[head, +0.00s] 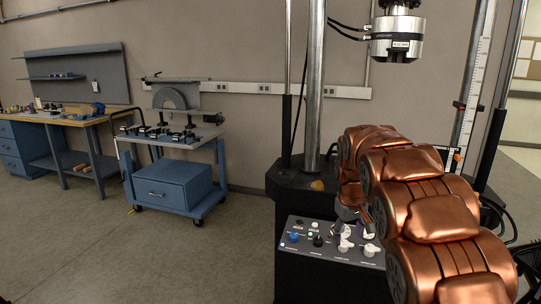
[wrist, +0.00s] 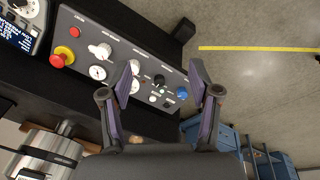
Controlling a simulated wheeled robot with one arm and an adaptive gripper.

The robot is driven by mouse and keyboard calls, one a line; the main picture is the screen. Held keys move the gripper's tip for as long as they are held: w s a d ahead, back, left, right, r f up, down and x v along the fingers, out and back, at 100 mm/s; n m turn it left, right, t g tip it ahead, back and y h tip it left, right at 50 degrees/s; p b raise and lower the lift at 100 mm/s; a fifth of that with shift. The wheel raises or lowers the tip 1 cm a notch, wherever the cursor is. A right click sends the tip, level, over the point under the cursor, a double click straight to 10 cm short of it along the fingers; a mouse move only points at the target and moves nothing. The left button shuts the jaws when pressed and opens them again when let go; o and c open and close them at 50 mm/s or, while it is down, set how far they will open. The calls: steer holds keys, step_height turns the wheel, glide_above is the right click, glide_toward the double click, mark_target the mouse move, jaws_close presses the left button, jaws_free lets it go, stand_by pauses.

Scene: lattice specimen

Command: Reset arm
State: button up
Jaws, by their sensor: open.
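My copper arm fills the right of the head view and reaches down to the control panel (head: 300,228) of the testing machine. My gripper (wrist: 160,88) is open in the wrist view, with its two purple-padded fingers apart and nothing held between them. The panel's knobs and dials show beyond and between the fingers, including a black knob (wrist: 159,79) and a blue knob (wrist: 182,93). I cannot tell whether a finger touches the panel. In the head view the gripper is mostly hidden behind my arm. A small tan piece (head: 317,185) lies on the machine's black base.
The machine's steel column (head: 315,85) and upper load cell (head: 397,40) stand close to my arm. A red stop button (wrist: 58,60) is on the panel. A blue cart (head: 174,190) and a workbench (head: 75,117) are at left, with open floor in front.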

steer(key=s+a+f+m+g+p, duration=0.1)
steer(key=s+g, duration=0.1)
steer(key=s, duration=2)
steer(key=s+a+f+m+g+y+p, duration=0.1)
steer(key=s+a+m, duration=0.1)
steer(key=s, duration=2)
steer(key=shift+s+f+m+g, duration=0.2)
steer(key=shift+m+g, duration=0.1)
steer(key=shift+g, duration=0.1)
